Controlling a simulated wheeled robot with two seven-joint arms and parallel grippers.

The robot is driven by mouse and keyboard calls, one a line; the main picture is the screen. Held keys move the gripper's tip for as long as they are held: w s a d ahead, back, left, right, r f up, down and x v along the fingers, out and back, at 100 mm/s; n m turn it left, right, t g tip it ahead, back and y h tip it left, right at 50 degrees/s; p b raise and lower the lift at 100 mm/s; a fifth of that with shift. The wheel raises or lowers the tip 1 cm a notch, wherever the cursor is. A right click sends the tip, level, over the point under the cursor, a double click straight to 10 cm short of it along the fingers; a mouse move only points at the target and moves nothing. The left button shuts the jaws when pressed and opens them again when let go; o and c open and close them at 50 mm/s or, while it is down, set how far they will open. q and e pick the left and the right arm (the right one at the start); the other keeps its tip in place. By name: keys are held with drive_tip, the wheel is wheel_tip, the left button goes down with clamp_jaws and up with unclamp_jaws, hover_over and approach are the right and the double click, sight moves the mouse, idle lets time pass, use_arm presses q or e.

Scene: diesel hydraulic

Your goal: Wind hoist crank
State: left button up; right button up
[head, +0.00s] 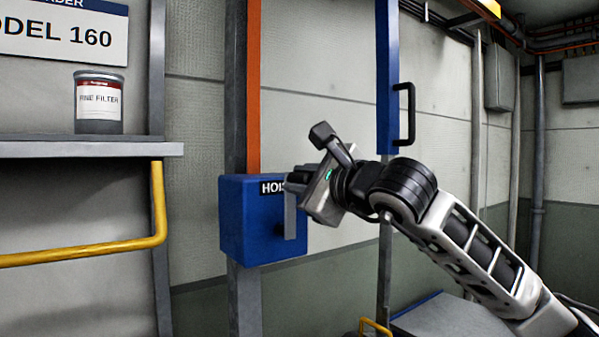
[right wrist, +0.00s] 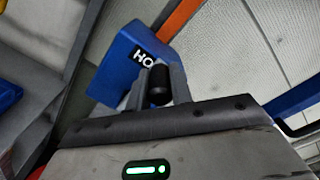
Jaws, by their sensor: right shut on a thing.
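The blue hoist box (head: 243,222) is fixed to a grey post, with a partly hidden label on its upper face. The box also shows in the right wrist view (right wrist: 122,55). The grey crank arm (head: 290,218) stands upright at the front right of the box, its upper end at my right gripper (head: 292,184). In the right wrist view a black crank handle (right wrist: 158,88) sits between the fingers, and my right gripper is shut on it. The fingers hide part of the label. My left gripper is not in view.
A grey shelf (head: 90,149) with a filter can (head: 99,102) stands at the left, with a yellow rail (head: 158,205) beneath. An orange strip (head: 253,90) rises above the box. A blue panel with a black handle (head: 405,113) hangs behind my right arm.

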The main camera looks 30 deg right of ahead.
drive_tip(key=shift+w+d, duration=0.1)
drive_tip(key=shift+d, duration=0.35)
drive_tip(key=d, duration=0.1)
drive_tip(key=d+f, duration=0.1)
drive_tip(key=d, duration=0.2)
drive_tip(key=shift+w+d+f, duration=0.15)
drive_tip(key=shift+d+f, duration=0.15)
drive_tip(key=shift+f, duration=0.1)
drive_tip(key=d+f, duration=0.3)
drive_tip(key=shift+w+f, duration=0.15)
drive_tip(key=shift+f, duration=0.15)
drive_tip(key=f, duration=0.7)
drive_tip(key=shift+d+f, duration=0.35)
clamp_jaws()
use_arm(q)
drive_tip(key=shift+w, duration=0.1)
use_arm(e)
drive_tip(key=a+f, duration=0.5)
drive_tip(key=a, duration=0.7)
drive_tip(key=shift+s+a, duration=0.2)
drive_tip(key=shift+s, duration=0.25)
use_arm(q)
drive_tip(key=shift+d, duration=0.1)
use_arm(e)
drive_tip(key=shift+a, duration=0.1)
